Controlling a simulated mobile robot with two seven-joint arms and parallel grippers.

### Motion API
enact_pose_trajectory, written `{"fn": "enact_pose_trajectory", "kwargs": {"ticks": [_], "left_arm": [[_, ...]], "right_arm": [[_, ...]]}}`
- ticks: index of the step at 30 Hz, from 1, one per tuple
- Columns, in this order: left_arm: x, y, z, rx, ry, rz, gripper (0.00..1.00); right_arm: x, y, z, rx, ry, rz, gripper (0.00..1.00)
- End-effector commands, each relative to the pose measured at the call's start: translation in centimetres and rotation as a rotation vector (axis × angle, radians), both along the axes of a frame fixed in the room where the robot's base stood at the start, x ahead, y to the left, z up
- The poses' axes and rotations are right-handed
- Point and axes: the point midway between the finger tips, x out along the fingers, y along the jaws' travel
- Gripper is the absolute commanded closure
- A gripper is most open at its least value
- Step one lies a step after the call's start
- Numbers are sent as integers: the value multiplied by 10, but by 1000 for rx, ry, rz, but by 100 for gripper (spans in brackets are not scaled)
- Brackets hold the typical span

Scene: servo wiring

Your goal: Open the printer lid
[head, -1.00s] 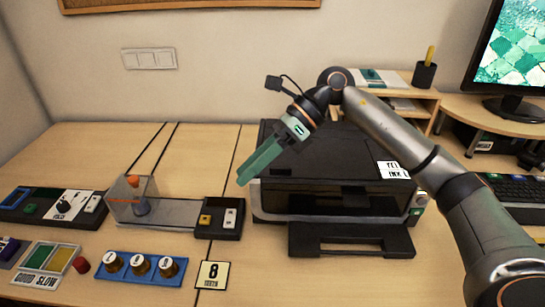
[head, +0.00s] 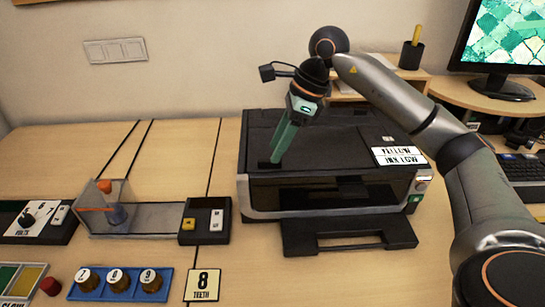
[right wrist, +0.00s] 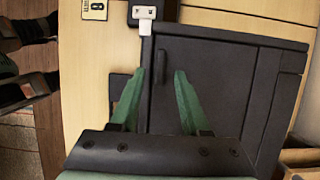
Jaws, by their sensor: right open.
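The black printer (head: 330,215) stands on the desk, its front facing me and its output tray folded out. Its lid (head: 330,135) is shut, lying flat on top. A label reading "YELLOW INK LOW" (head: 400,156) is at the lid's right front. My right gripper (head: 274,158) points down at the lid's front left part, with green fingers. In the right wrist view, the lid (right wrist: 215,75) lies below the open, empty fingers (right wrist: 160,75), which are spread around a narrow dark bar or slot. I cannot tell whether the fingertips touch the lid.
Left of the printer is a clear-walled device (head: 112,210) with a switch box (head: 205,222). A blue strip with numbered knobs (head: 118,284) and an "8 TEETH" card (head: 203,285) lie in front. A monitor (head: 503,45) and pen cup (head: 411,55) stand behind, right.

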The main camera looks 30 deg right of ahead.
Motion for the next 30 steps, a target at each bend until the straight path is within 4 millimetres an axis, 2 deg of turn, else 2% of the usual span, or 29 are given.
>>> {"fn": "enact_pose_trajectory", "kwargs": {"ticks": [1, 6, 17, 30], "left_arm": [[1, 1, -1, 1, -2, 1, 0], [1, 2, -3, 4, -3, 2, 0], [1, 3, -3, 5, -2, 3, 0], [1, 3, -3, 5, -1, 3, 0]], "right_arm": [[1, 3, -9, 1, 2, 2, 54], [5, 9, -24, 1, 0, 1, 54], [6, 11, -29, 2, -1, 1, 54], [6, 11, -28, 1, -1, 1, 100]]}}
